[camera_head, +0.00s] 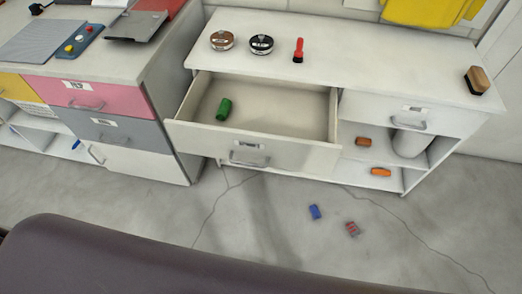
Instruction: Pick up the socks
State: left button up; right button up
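Several small rolled bundles look like the socks. A green one (224,109) lies inside the open top drawer (285,101), toward its left side. A blue one (314,212) and a red and grey one (352,229) lie close together on the floor in front of the cabinet. An orange-brown one (363,141) lies on the upper open shelf. An orange one (380,172) lies on the lower shelf. Neither of my grippers shows in the head view.
The white cabinet (360,61) carries two round tins, a red brush (298,50) and a wooden brush (477,80) on top. Its drawer juts out. A white bin (409,143) stands in the shelf. A dark rounded surface (150,258) fills the bottom left. The floor between is mostly clear.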

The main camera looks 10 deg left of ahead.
aim_at(352, 228)
jog(key=z, duration=1.1)
jog(key=j+u, duration=0.2)
jog(key=u, duration=0.2)
jog(key=k, duration=0.05)
